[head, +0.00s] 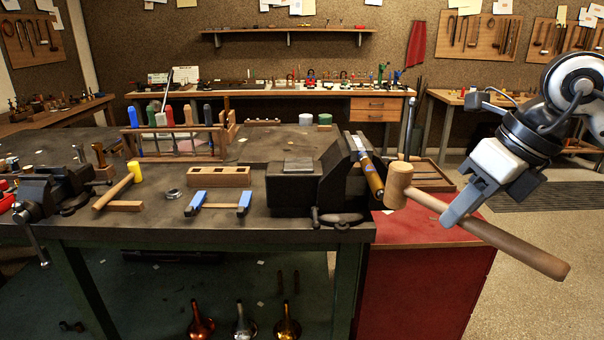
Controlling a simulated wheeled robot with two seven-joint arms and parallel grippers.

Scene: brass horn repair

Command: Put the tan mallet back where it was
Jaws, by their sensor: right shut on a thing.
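The tan mallet (397,185) is in the head view at the right, with a blocky pale wooden head and a long brown handle. My right gripper (455,210) is shut on the handle, nearer the head than the free end. The mallet is tilted, head up at left and handle sloping down to the right. It appears in front of the red cabinet (418,285), just right of the black vise (318,185); its exact height is unclear. A second mallet with a yellow head (135,171) lies on the bench at left. My left gripper is out of view.
The dark bench (290,234) holds a wooden block with holes (218,177), a blue-ended tool (243,203) and a tool rack (175,145). A wooden-handled tool (374,180) leans at the vise. A wooden tray (432,178) sits behind the mallet. Open floor lies right.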

